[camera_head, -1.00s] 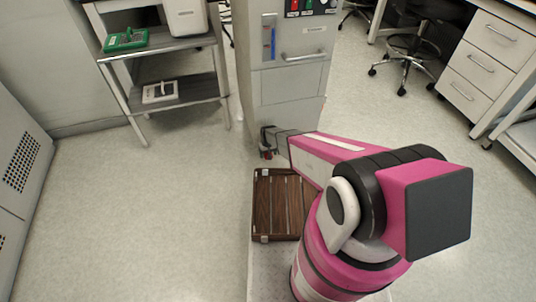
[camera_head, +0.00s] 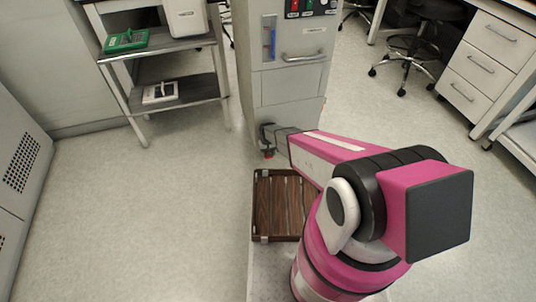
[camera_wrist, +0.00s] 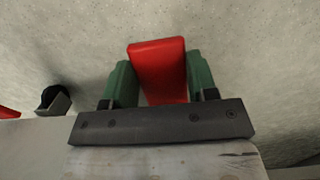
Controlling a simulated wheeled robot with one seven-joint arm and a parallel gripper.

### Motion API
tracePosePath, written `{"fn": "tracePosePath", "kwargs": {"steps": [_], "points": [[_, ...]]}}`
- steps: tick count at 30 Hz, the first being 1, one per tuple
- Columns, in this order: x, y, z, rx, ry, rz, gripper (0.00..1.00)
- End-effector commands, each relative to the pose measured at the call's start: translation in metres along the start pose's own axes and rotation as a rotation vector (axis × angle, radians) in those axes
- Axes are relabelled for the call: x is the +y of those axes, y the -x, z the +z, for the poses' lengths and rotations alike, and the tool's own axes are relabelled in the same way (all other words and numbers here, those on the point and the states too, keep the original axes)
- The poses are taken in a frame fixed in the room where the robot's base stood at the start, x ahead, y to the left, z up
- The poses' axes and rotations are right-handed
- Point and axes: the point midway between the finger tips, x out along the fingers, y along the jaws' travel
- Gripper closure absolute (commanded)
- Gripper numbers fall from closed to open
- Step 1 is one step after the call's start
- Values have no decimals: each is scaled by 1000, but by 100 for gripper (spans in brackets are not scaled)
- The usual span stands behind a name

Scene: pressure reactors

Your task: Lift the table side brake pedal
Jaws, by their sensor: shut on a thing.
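The red brake pedal (camera_wrist: 160,70) sits between the two green fingers of my gripper (camera_wrist: 160,82) in the wrist view. The fingers press on both its sides, so the gripper is shut on it. In the head view a small red bit (camera_head: 268,153) shows low at the foot of the grey cabinet (camera_head: 290,88), by the end of my arm. My arm hides most of the gripper there. Whether this pedal is raised or lowered is hard to tell.
Another red piece (camera_wrist: 8,113) shows at the left edge of the wrist view, near a dark caster (camera_wrist: 54,100). A brown slatted tray (camera_head: 278,205) lies in front of the cabinet. A shelf cart (camera_head: 175,92) stands left. The floor at left is clear.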

Motion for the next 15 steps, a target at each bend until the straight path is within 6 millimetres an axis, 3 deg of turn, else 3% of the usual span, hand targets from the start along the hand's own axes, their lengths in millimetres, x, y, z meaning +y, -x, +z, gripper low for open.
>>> {"fn": "tracePosePath", "kwargs": {"steps": [2,3,4,15], "points": [[0,0,0,-1,0,0,90],[0,0,0,0,0,0,34],[0,0,0,0,0,0,24],[0,4,1,1,0,0,21]]}}
